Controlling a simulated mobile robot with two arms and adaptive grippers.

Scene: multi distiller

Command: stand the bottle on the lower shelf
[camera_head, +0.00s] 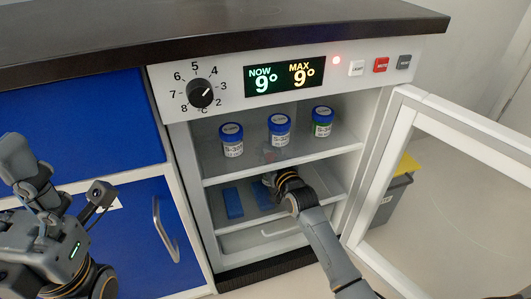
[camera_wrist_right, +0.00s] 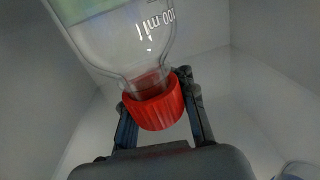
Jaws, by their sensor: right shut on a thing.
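A clear bottle with white print and a red cap (camera_wrist_right: 152,107) fills the middle of the right wrist view. My right gripper (camera_wrist_right: 160,103) is shut around its cap; the bottle's far end is cut off. In the head view my right gripper (camera_head: 270,180) reaches into the open cabinet, between the upper shelf and the lower shelf (camera_head: 245,224). The bottle is mostly hidden there, and I cannot tell whether it touches the shelf. My left gripper (camera_head: 32,172) is at the left edge, outside the cabinet; its finger opening is unclear.
Three blue-capped jars (camera_head: 280,130) stand on the upper shelf (camera_head: 215,182). The glass door (camera_head: 385,165) stands open at right. A grey bin with a yellow lid (camera_head: 397,190) is behind it.

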